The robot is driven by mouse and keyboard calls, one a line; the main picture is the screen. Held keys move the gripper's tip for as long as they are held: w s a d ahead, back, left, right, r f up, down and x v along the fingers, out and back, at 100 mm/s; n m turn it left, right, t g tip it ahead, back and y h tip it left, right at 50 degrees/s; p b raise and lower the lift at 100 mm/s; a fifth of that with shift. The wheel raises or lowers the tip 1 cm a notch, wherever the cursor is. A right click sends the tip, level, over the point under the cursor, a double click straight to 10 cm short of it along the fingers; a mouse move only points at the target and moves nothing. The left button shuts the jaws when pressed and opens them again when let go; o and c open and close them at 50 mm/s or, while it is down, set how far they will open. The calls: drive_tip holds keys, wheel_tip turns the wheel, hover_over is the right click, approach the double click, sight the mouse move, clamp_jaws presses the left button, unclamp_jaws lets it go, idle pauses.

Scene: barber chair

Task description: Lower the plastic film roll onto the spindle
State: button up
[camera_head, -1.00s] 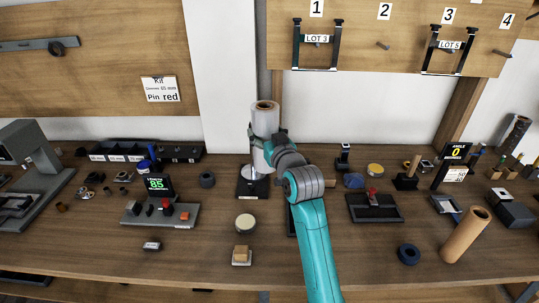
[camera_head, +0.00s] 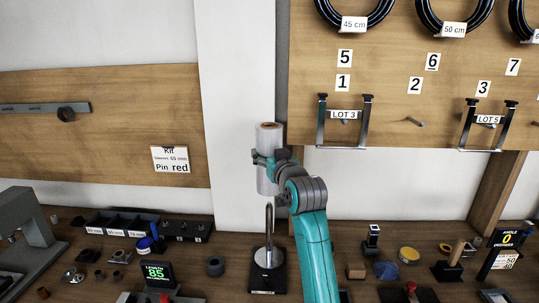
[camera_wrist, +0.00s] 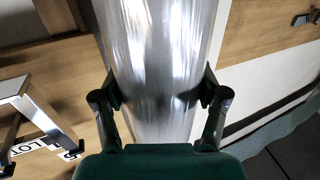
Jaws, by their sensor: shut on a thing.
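The plastic film roll (camera_head: 268,140) is a clear, shiny cylinder with a brown core at its top end, held upright in the head view. My gripper (camera_head: 265,162) is shut on its middle from the right. In the wrist view the roll (camera_wrist: 160,45) fills the middle, with a finger of my gripper (camera_wrist: 160,92) pressed on each side. The spindle (camera_head: 268,236) is a bare metal rod standing on a black base (camera_head: 267,281). It shows below the roll, with its top near the roll's lower end in the picture. The depth between them is hard to tell.
A display reading 85 (camera_head: 157,272) stands left of the base, and a dark ring (camera_head: 215,266) lies between them. A wall board with a LOT 3 bracket (camera_head: 344,120) is to the right.

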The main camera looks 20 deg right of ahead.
sight(270, 233)
drive_tip(key=shift+f, duration=13.6)
drive_tip(key=o, duration=1.7)
drive_tip(key=shift+o, duration=0.2)
drive_tip(key=shift+f, duration=0.2)
drive_tip(key=shift+s, duration=0.2)
drive_tip(key=s+d, duration=0.1)
drive_tip(key=s, duration=1)
drive_tip(key=shift+s, duration=0.3)
drive_tip(key=shift+r, duration=0.1)
